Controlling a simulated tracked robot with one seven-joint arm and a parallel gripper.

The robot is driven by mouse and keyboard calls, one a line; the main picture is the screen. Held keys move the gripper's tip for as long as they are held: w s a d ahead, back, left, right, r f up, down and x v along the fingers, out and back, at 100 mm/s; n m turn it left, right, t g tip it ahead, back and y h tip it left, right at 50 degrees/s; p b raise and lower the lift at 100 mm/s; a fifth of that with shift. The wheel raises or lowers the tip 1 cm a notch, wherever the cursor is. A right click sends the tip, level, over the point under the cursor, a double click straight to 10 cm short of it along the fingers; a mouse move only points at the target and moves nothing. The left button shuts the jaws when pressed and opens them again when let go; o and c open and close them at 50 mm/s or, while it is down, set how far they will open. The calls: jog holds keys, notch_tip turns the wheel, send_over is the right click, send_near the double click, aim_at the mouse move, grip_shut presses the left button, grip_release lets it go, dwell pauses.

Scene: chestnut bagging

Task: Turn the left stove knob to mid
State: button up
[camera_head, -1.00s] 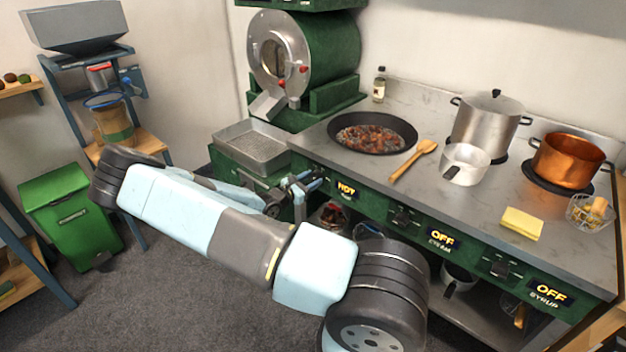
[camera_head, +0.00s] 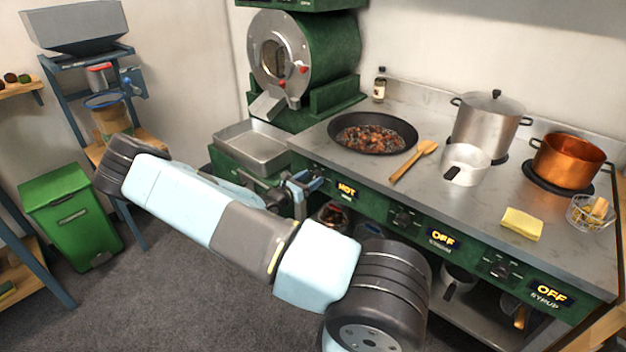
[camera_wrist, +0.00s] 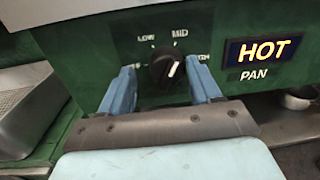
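The left stove knob (camera_wrist: 165,68) is black and round, on the green front panel below the pan. In the head view my gripper (camera_head: 305,184) is at the stove's left front, and my arm and fingers hide most of the knob.
A black pan of chestnuts (camera_head: 372,134) sits on the counter above. A wooden spoon (camera_head: 414,160) lies beside it. A metal tray (camera_head: 252,148) is left of the stove. The middle knob (camera_head: 402,218) and right knob (camera_head: 500,268) have displays reading OFF.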

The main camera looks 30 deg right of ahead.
jog(key=shift+o, duration=0.3)
jog(key=shift+s+d, duration=0.1)
jog(key=v, duration=1.3)
jog(key=shift+a+f, duration=0.2)
jog(key=shift+a, duration=0.2)
jog(key=shift+s, duration=0.1)
